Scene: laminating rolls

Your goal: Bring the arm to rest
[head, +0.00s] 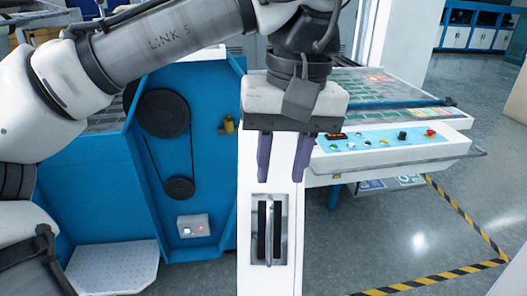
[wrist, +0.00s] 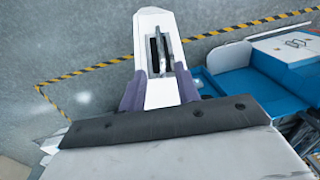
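My gripper (head: 284,170) hangs fingers-down in the middle of the head view, its two purple fingers spread apart with nothing between them. It is open, above a white narrow stand (head: 252,225) that has a grey metal slotted fitting (head: 264,230) on its face. In the wrist view my gripper (wrist: 160,98) straddles the view of the white stand (wrist: 152,30) and its slotted fitting (wrist: 160,52). I cannot tell whether the fingers touch the stand; they look apart from it.
A blue laminating machine (head: 110,200) with black pulleys stands at the left. A white control panel (head: 385,145) with buttons and a green-patterned bed (head: 390,88) is at the right. Yellow-black floor tape (head: 440,278) crosses open grey floor at the lower right.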

